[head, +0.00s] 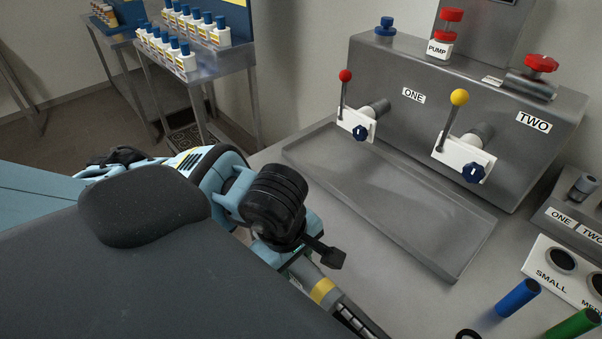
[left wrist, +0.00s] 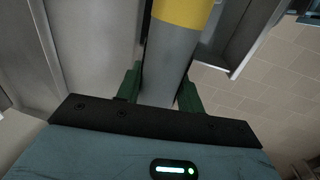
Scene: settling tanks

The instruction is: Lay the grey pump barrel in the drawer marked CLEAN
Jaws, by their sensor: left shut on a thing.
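The grey pump barrel (head: 309,275), with a yellow band, shows at the bottom middle of the head view, partly hidden by my left wrist. My left gripper (left wrist: 160,90) is shut on the barrel. In the left wrist view the barrel (left wrist: 166,70) lies between the two green fingers, its yellow band beyond them. In the head view my arm hides most of this gripper. No drawer marked CLEAN can be made out in either view. My right gripper is not in view.
A grey bench carries a shallow metal tray (head: 462,262) below a panel with valves ONE (head: 357,124) and TWO (head: 464,158). Blue (head: 518,297) and green (head: 573,325) cylinders stand at lower right by a holder marked SMALL (head: 552,279). A side table (head: 203,78) holds several blue-capped bottles.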

